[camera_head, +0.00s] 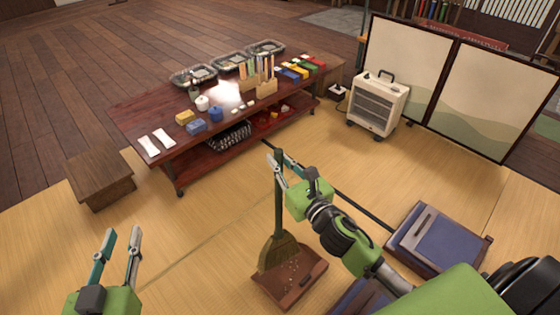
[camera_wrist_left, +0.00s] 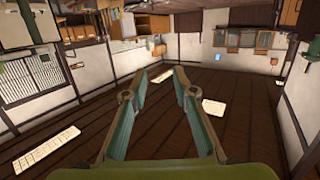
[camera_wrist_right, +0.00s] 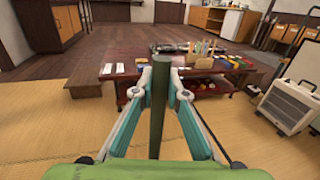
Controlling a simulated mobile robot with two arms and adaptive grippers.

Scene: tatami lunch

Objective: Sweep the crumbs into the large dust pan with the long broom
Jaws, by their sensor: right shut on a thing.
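The long broom (camera_head: 279,215) stands nearly upright, with a dark green handle and a flared olive-brown brush. My right gripper (camera_head: 280,164) is shut on its handle. The handle also shows between the fingers in the right wrist view (camera_wrist_right: 158,120). The brush end is at the large brown dust pan (camera_head: 313,266), overlapping its left back part. Small pale crumbs (camera_head: 293,268) show in the pan beside the brush; the brush may hide others. My left gripper (camera_head: 122,238) is open and empty at the lower left, apart from broom and pan.
A low dark-red table (camera_head: 130,115) with lunch items stands behind. A wooden bench (camera_head: 100,175) is left of it. A heater (camera_head: 378,103) and a folding screen (camera_head: 488,90) stand at the back right. Blue cushions (camera_head: 437,238) lie right of the pan. The tatami at centre left is clear.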

